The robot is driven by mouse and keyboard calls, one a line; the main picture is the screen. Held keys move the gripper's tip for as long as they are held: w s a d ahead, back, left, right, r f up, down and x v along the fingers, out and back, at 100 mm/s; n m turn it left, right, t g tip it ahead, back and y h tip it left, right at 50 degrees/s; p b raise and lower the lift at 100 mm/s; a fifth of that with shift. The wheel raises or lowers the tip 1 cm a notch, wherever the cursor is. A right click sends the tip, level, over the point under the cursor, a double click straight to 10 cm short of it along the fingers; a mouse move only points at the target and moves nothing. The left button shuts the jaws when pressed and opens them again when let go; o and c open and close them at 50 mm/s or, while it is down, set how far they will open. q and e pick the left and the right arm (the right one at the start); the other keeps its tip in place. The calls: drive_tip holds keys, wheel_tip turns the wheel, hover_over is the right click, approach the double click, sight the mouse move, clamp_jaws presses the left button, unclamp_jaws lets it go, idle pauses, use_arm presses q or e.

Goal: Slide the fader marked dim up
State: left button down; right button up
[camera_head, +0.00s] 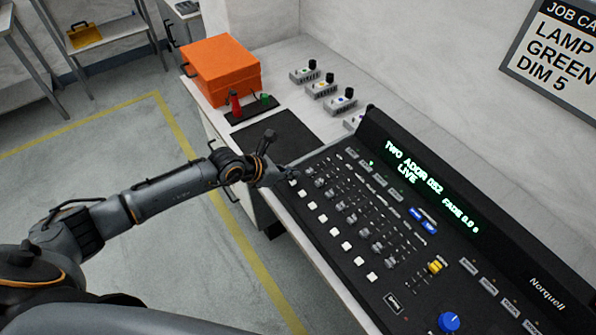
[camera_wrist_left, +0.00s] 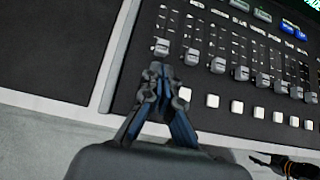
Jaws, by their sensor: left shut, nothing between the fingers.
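A black lighting console (camera_head: 480,240) lies on the bench with a row of grey fader caps. The leftmost fader cap (camera_wrist_left: 160,46) sits low in its slot in the left wrist view; another fader cap (camera_wrist_left: 191,57) is to its right. The small labels above the slots are too blurred to tell surely which one reads dim. My left gripper (camera_head: 285,173) is at the console's left end; in the wrist view its shut, empty fingertips (camera_wrist_left: 158,73) are just below the leftmost cap. Whether they touch it cannot be told.
White square buttons (camera_wrist_left: 212,101) run below the faders. The console display (camera_head: 415,180) is lit. A dark mat (camera_head: 277,138), an orange case (camera_head: 220,70) and several small knob boxes (camera_head: 323,88) are behind my gripper. A job card (camera_head: 555,50) hangs on the wall.

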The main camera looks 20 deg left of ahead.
sight(332, 162)
use_arm(q)
drive_tip(key=shift+x, duration=1.5)
drive_tip(key=w+d+b, duration=0.1)
drive_tip(key=w, duration=0.1)
drive_tip(key=w+d+b, duration=0.3)
drive_tip(key=w+d, duration=0.1)
drive_tip(key=shift+w+d+f+b, duration=0.1)
drive_tip(key=shift+w+f+b, duration=0.1)
drive_tip(key=shift+w+b, duration=0.1)
drive_tip(key=shift+w+d+r, duration=0.1)
drive_tip(key=shift+d+r, duration=0.05)
drive_tip(key=shift+r, duration=0.1)
drive_tip(key=shift+r, duration=0.1)
